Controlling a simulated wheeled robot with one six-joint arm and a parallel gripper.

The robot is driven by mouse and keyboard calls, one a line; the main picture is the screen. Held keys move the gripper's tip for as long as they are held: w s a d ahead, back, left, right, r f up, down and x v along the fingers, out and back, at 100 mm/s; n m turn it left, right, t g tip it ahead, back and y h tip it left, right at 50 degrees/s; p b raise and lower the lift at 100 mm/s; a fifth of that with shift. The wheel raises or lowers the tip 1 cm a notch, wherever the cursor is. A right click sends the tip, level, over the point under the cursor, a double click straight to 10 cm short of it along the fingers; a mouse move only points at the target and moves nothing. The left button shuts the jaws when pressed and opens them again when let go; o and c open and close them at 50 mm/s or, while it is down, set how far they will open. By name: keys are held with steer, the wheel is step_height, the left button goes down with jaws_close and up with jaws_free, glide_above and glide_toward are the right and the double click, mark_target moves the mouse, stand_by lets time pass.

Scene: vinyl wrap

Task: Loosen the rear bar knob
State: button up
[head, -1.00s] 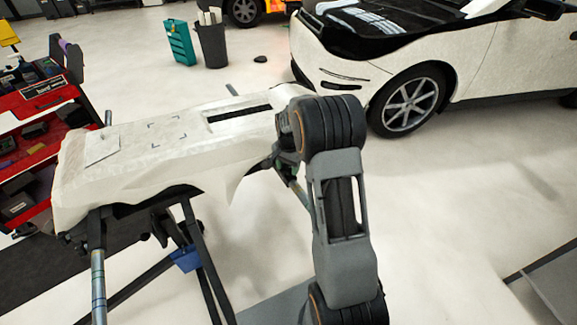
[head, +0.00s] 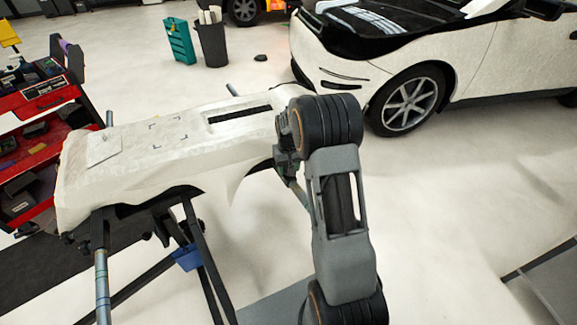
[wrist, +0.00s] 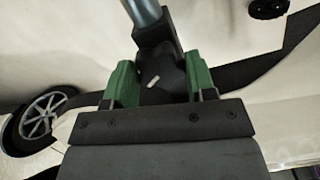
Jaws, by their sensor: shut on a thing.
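In the wrist view, the dark knob (wrist: 167,76) with a small pale mark sits between the green fingertips of my gripper (wrist: 160,84). The gripper is shut on the knob. A grey metal bar (wrist: 146,12) runs up from the black clamp block behind the knob. In the head view, the knob is hidden behind my arm. Part of my gripper (head: 287,165) shows beside the right end of the stand, below the white-covered panel (head: 130,165). A slanted bar (head: 300,194) comes out below it.
A white car (head: 480,60) stands behind at the right. A red tool cart (head: 45,102) is at the left. A black bin (head: 212,45) and a teal case (head: 179,42) stand at the back. A blue piece (head: 187,259) hangs among the stand legs. The floor at right is mostly clear.

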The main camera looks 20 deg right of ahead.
steer(key=n, duration=0.7)
steer(key=shift+p, duration=0.3)
steer(key=n, duration=0.6)
steer(key=shift+n, duration=0.3)
steer(key=n, duration=0.6)
steer(key=shift+p, duration=0.3)
steer(key=n, duration=0.6)
steer(key=shift+n, duration=0.3)
steer(key=o, duration=0.9)
step_height(320, 180, up, 14)
steer(key=shift+f+p, duration=0.1)
steer(key=shift+p, duration=0.55)
